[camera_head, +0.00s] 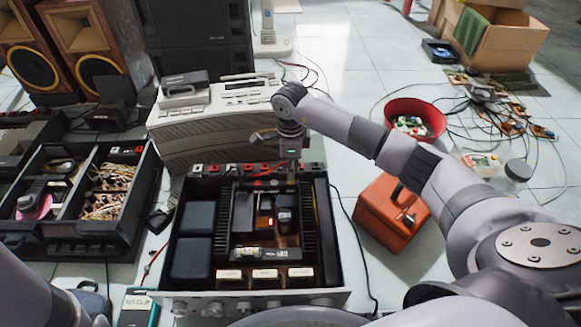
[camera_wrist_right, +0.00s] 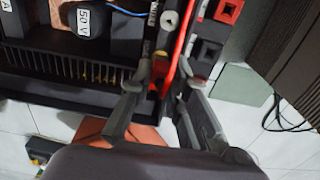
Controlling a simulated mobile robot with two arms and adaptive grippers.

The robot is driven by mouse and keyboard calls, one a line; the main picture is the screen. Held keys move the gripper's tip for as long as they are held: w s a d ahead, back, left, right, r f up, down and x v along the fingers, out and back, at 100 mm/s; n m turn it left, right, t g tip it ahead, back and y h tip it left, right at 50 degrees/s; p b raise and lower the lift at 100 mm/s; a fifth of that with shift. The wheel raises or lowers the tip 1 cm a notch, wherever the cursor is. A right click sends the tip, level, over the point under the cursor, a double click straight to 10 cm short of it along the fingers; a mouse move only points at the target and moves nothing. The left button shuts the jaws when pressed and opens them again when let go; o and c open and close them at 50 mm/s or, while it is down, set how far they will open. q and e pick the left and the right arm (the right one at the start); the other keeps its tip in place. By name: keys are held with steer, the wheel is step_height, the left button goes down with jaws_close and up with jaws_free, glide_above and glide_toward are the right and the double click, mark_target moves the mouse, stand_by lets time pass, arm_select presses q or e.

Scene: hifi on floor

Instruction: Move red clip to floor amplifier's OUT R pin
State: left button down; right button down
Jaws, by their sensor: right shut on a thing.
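The open floor amplifier (camera_head: 212,296) stands in the lower middle of the head view, its inside exposed. A row of red, black and white terminals (camera_head: 232,168) runs along its far edge; I cannot read which pin is OUT R. My right gripper (camera_head: 291,178) points down over the right part of this row. In the right wrist view the gripper (camera_wrist_right: 166,84) is shut on the red clip (camera_wrist_right: 173,60), a narrow red piece between the fingertips. The clip is close to the terminals; contact with a pin cannot be told. My left gripper is out of view.
A grey-white device (camera_head: 205,130) stands directly behind the amplifier. An orange-red box (camera_head: 380,215) is at its right, and a black divided crate (camera_head: 75,235) at its left. A red bowl (camera_head: 415,110) and loose cables lie farther right.

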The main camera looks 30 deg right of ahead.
steer(key=shift+f+b, duration=0.3)
steer(key=shift+f, duration=0.25)
stand_by(0.4)
steer(key=c, duration=1.5)
jaws_free()
steer(key=shift+o, duration=0.2)
steer(key=shift+r, duration=0.1)
step_height(320, 180, up, 12)
